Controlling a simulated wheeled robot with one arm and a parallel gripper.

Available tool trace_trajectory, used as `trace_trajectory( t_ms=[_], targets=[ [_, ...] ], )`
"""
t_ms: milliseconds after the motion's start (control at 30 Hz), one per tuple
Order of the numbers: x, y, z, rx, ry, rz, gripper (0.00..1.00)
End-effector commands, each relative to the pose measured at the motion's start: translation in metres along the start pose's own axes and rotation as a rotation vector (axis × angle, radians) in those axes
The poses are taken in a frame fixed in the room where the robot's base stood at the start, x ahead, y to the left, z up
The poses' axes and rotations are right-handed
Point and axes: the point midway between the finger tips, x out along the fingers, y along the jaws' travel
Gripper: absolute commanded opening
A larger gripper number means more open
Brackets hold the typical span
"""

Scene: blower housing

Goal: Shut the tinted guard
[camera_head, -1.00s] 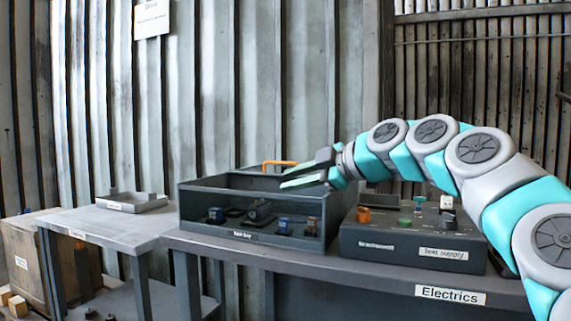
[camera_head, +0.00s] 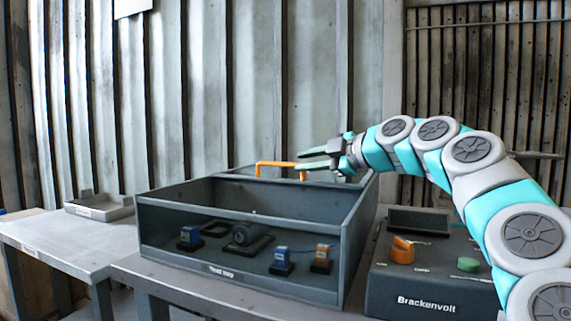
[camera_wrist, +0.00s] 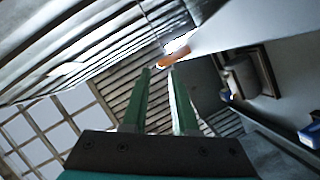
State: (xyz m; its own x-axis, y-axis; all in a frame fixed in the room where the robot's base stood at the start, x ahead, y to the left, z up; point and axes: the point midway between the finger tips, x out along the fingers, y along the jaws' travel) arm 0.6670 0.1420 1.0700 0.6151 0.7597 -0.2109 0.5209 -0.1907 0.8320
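The test bay (camera_head: 225,272) is a dark box on the bench, with small parts visible inside through its front. An orange handle (camera_head: 280,164) stands at its back edge, where a dark panel edge shows. I cannot clearly make out how far the tinted guard is open. My gripper (camera_head: 300,159) is open, its two green fingers pointing left, close to the handle's right end. In the wrist view the orange handle (camera_wrist: 174,59) lies just beyond the fingertips (camera_wrist: 161,69). It does not appear to be between the fingers; contact is unclear.
The test supply box (camera_head: 425,285) with an orange knob and green button stands right of the bay, under my arm. A light side table (camera_head: 60,240) with a grey tray (camera_head: 100,208) is at left. A corrugated wall (camera_head: 240,90) rises close behind.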

Motion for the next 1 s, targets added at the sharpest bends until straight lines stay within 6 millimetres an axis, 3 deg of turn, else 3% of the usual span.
trace_trajectory(
  t_ms=[200, 433, 833, 1000],
  targets=[
    [0.037, 0.0, -0.001, -0.001, -0.001, -0.005, 0.27],
    [0.062, 0.0, -0.001, 0.001, -0.001, -0.003, 0.27],
    [0.069, -0.001, 0.0, 0.001, -0.001, -0.002, 0.27],
    [0.069, -0.001, 0.0, 0.001, -0.001, -0.002, 0.09]
  ],
)
